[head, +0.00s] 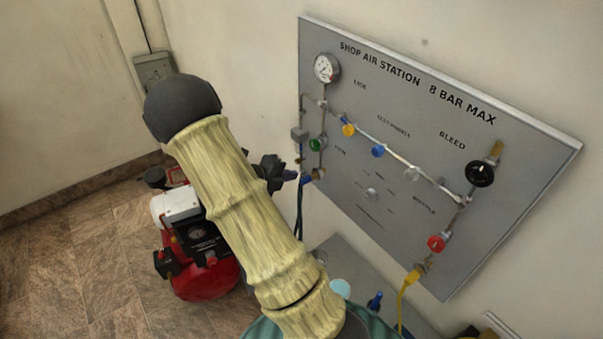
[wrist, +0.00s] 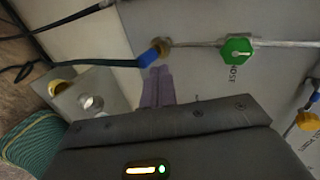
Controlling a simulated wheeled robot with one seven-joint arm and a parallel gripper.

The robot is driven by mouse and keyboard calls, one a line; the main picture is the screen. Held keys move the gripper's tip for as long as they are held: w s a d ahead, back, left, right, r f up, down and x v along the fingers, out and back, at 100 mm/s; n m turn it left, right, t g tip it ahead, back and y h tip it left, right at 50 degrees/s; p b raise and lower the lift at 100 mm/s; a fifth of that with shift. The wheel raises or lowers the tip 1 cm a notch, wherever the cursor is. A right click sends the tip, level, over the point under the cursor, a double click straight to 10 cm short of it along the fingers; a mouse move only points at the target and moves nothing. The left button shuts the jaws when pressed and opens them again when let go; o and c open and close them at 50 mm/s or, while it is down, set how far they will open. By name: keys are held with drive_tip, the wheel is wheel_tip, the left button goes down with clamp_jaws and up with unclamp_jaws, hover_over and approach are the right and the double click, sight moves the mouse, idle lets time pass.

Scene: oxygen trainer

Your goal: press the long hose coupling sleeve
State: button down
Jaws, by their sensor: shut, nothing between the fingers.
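A blue coupling sleeve (head: 306,181) sits on a brass fitting at the lower left of the panel, with a dark hose hanging below it. In the wrist view the same blue sleeve (wrist: 150,57) shows beside the brass fitting (wrist: 163,46), with a dark teal hose running off left. No label shows that this is the long hose. My gripper (head: 290,175) is shut and empty, just left of the sleeve. In the wrist view its purple fingers (wrist: 158,84) point at the sleeve, their tips just below it. I cannot tell whether they touch.
The grey panel (head: 400,90) carries a gauge (head: 326,68), a green valve (head: 317,144), other coloured knobs and a yellow hose (head: 404,300) at lower right. A red compressor (head: 205,278) stands on the floor behind my arm. A grey ledge (head: 345,255) lies below the panel.

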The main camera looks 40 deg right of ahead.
drive_tip(key=b+v, duration=0.1)
drive_tip(key=v, duration=0.4)
drive_tip(key=shift+s+a+r, duration=0.1)
drive_tip(key=shift+a+r, duration=0.15)
drive_tip(key=shift+r, duration=0.05)
idle(0.4)
drive_tip(key=s+a+m+t+y+b, duration=0.1)
drive_tip(key=s+a+m+y, duration=0.3)
drive_tip(key=m, duration=0.8)
drive_tip(key=s+a+m+t+y+b, duration=0.1)
drive_tip(key=s+a+m+y, duration=0.3)
drive_tip(key=a+m, duration=0.4)
drive_tip(key=s+a+m+y+b, duration=0.1)
drive_tip(key=s+a+m+y, duration=0.3)
drive_tip(key=m, duration=1.1)
drive_tip(key=shift+s+a+m+t, duration=0.3)
drive_tip(key=shift+a+m+t, duration=0.1)
drive_tip(key=shift+a, duration=0.75)
